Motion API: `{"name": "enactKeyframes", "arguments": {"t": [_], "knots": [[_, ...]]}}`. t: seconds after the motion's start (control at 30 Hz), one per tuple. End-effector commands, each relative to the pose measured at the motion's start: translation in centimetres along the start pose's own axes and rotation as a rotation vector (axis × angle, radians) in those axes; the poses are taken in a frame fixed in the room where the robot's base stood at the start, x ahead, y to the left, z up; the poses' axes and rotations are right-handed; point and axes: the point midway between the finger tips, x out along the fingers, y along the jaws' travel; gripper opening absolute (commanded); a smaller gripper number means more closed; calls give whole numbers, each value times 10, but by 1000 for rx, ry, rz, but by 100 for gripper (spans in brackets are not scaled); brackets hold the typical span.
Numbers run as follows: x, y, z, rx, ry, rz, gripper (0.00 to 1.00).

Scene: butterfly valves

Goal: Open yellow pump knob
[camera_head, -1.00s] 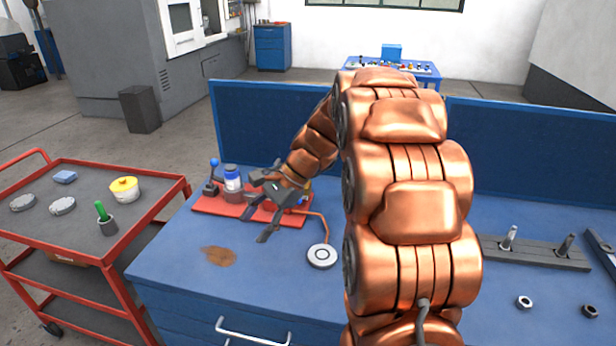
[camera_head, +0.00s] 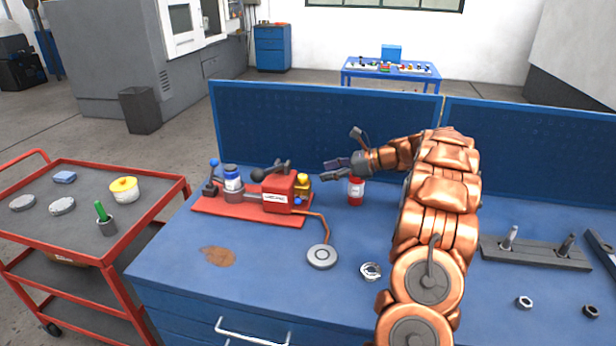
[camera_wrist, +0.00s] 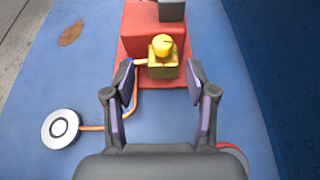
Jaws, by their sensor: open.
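The yellow pump knob (camera_head: 303,179) sits at the right end of the red pump (camera_head: 277,193), which is fixed on a red base plate on the blue bench. In the wrist view the yellow knob (camera_wrist: 162,45) is a round cap on a yellow block, just beyond and between my fingertips. My gripper (camera_head: 330,170) is open and empty to the right of the knob, apart from it. In the wrist view my gripper (camera_wrist: 165,85) points at the knob with both fingers spread. The knob's underside is hidden.
A copper-coloured hose runs from the pump to a grey round disc (camera_head: 322,256) on the bench. A red can (camera_head: 356,191) stands below my gripper. A metal nut (camera_head: 370,271) lies nearby. A blue back panel (camera_head: 325,135) rises behind. The bench's front middle is mostly clear.

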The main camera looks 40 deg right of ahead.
Motion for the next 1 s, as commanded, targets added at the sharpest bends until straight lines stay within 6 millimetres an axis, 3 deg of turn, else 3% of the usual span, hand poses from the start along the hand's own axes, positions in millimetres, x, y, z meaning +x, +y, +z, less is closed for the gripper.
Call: {"name": "enactKeyframes", "arguments": {"t": [0.17,0.5,0.7,1.0], "knots": [[5,-4,-2,14,-9,-6,56],[52,-3,-1,14,-7,-4,56],[70,-3,-1,12,-8,-5,56],[75,-4,-2,11,-8,-7,56]]}}
